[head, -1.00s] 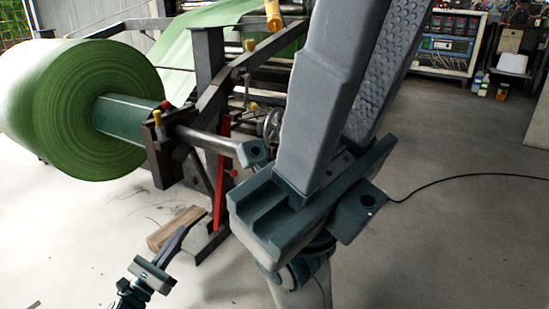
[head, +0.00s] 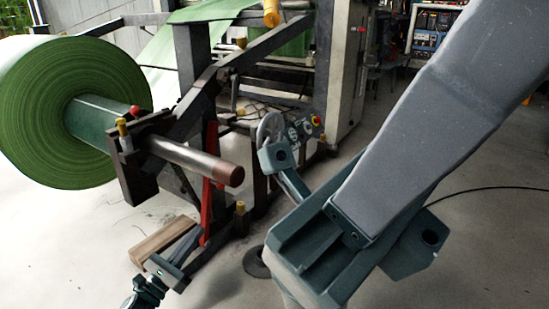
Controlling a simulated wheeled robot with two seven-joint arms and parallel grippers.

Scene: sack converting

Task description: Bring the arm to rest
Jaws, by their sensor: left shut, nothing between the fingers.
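My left gripper (head: 194,240) is low at the left in the head view, its slim grey fingers pointing up and right. They are shut, and nothing shows between them. It appears in front of the wooden block on the floor; I cannot tell whether they touch. My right gripper (head: 425,135) looms large at the right, close to the camera. Its teal palm is at lower centre and a long grey finger runs up to the upper right edge. The fingertips are outside the picture, so its opening is hidden.
A green roll (head: 55,115) sits on a shaft (head: 195,162) whose bare end juts towards me. The dark machine frame (head: 195,95) has a red lever (head: 209,175). A wooden block (head: 160,240) lies on the floor. A black cable (head: 490,189) crosses open floor at right.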

